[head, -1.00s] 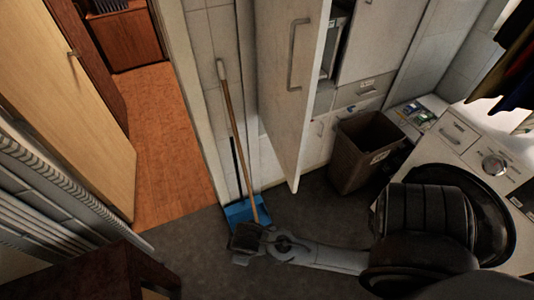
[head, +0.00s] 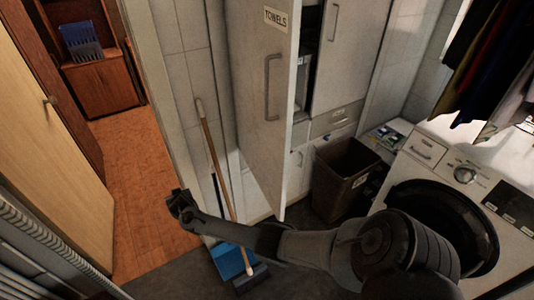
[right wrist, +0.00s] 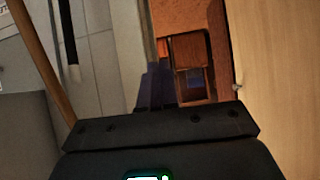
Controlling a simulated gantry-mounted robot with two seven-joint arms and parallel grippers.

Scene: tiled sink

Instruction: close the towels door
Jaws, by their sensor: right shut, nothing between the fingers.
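The towels door (head: 264,90) is a tall white cabinet door with a "TOWELS" label and a grey handle (head: 272,88). It stands open, swung out from the cabinet, with the shelves behind its edge partly showing. My right gripper (head: 180,203) is at the end of the arm reaching across from the right. My left gripper is not in view.
A brown bin (head: 342,180) stands right of the door, beside the washing machine (head: 440,190). An open doorway with wooden floor (head: 150,200) lies at the left.

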